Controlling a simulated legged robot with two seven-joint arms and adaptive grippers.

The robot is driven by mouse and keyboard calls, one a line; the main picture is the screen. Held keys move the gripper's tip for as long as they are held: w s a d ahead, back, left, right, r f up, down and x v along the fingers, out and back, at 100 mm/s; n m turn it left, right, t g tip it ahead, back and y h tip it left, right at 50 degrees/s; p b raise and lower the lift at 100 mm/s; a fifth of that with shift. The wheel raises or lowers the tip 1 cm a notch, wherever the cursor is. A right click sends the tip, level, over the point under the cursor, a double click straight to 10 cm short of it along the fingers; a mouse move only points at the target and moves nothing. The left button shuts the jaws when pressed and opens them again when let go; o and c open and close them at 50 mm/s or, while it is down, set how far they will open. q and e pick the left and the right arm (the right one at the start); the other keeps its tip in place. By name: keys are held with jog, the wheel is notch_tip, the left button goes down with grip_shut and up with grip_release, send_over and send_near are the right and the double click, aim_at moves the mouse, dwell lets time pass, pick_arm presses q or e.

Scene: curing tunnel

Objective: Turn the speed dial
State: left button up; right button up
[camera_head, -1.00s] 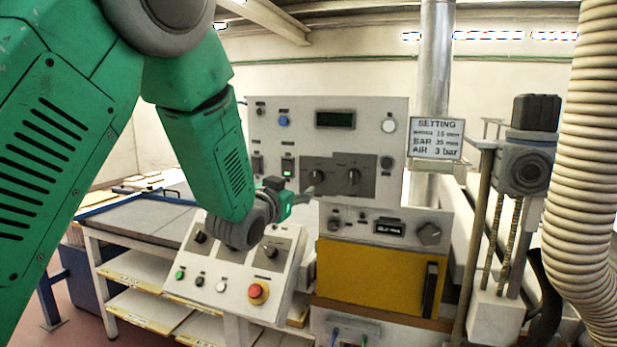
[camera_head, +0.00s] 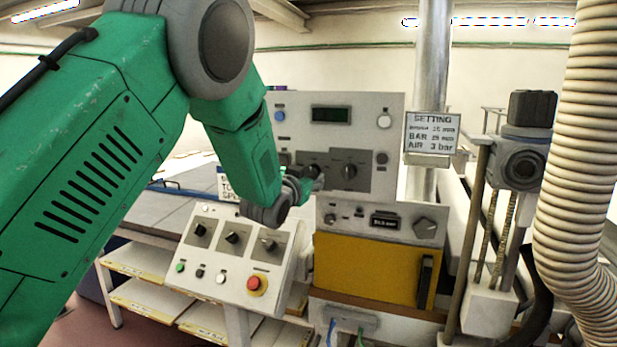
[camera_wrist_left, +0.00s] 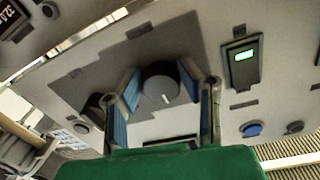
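The upright panel (camera_head: 382,106) carries two dark dials on a grey plate. The right dial (camera_head: 350,171) is clear in the head view; the left one is mostly hidden behind my left gripper (camera_head: 308,175). In the left wrist view a round dark dial (camera_wrist_left: 160,86) with a white pointer line sits between the two blue-padded fingers of my left gripper (camera_wrist_left: 158,94). The fingers are spread, one on each side of this dial; I cannot tell whether they touch it. My right gripper is in neither current view.
A sloped control box (camera_head: 222,255) with several knobs and a red button (camera_head: 257,284) stands below my arm. A setting sign (camera_head: 432,133) hangs right of the panel. A yellow door (camera_head: 365,268) is below. A ribbed hose (camera_head: 585,150) stands at the far right.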

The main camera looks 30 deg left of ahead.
pick_arm(q)
jog(key=shift+d+r, duration=0.35)
jog(key=shift+r, duration=0.1)
jog(key=shift+c, duration=0.2)
jog(key=shift+a+r, duration=0.1)
jog(key=shift+a, duration=0.3)
pick_arm(e)
jog(key=shift+d, duration=0.15)
pick_arm(q)
jog(key=shift+d, duration=0.1)
pick_arm(e)
jog(key=shift+f, duration=0.1)
